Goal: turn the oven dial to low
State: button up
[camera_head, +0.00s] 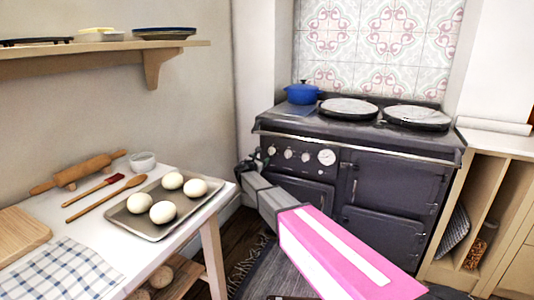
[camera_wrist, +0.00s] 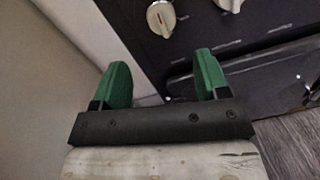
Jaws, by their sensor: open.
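The dark range oven (camera_head: 395,180) stands against the tiled wall in the head view. Its front panel carries a row of pale dials (camera_head: 289,153), with a larger white round one (camera_head: 327,157) to their right. My gripper (camera_head: 255,165) is at the left end of this panel, in front of the leftmost dial area. In the wrist view my gripper (camera_wrist: 160,82) is open and empty, with its two green fingers apart. A pale dial (camera_wrist: 161,18) with a raised bar lies just beyond the fingertips, apart from them. A second dial (camera_wrist: 230,4) is partly cut off at the top edge.
A table (camera_head: 70,225) at the left holds a tray (camera_head: 150,229) of several pale round items, a rolling pin (camera_head: 80,172) and spoons. A blue pot (camera_head: 301,93) stands on the range top. A wall (camera_wrist: 35,90) is close to the left of my gripper.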

aim_at(270, 152)
jog(key=x, duration=1)
jog(key=shift+w+d, duration=0.15)
jog(key=c, duration=0.9)
